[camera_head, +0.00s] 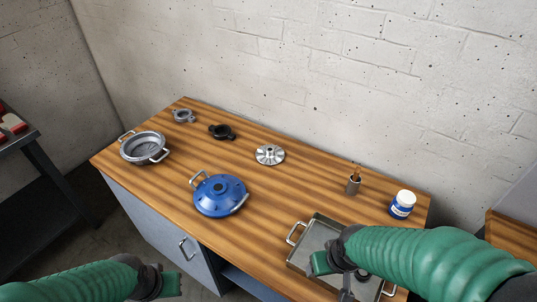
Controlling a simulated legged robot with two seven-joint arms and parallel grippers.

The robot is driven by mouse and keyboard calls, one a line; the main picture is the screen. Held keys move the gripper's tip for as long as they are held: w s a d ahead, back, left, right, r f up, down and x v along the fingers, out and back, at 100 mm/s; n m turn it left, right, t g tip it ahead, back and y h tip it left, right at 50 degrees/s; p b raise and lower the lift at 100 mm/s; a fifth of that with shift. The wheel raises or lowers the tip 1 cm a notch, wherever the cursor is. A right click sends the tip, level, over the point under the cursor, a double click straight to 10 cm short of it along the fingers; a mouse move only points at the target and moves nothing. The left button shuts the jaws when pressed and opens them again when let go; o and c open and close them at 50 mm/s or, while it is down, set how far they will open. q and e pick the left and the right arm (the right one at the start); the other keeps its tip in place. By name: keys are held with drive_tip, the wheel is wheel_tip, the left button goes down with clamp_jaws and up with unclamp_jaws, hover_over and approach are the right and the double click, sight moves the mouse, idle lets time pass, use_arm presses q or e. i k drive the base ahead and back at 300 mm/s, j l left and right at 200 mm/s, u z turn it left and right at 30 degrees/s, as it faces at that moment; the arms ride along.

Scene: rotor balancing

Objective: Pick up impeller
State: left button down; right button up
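The impeller (270,154) looks to be the silver, finned disc with a raised hub, lying flat on the wooden workbench (247,190) near its middle. Nothing touches it. My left gripper (172,284) is low in the picture, in front of the bench and well away from the impeller; its fingers do not show clearly. My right gripper (332,280) is over the metal tray (318,222) at the front right, also apart from the impeller. My arm covers part of the tray, and the opening of this gripper is unclear.
A blue domed housing (219,194) with handles stands left and in front of the impeller. A grey round basin (145,147), a black flange part (221,132) and a grey one (183,116) lie left. A brush cup (353,185) and white-blue jar (402,204) stand right.

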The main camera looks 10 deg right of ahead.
sight(271, 154)
drive_tip(key=i+j+u, duration=0.35)
drive_tip(key=i+j, duration=0.5)
drive_tip(key=i, duration=0.15)
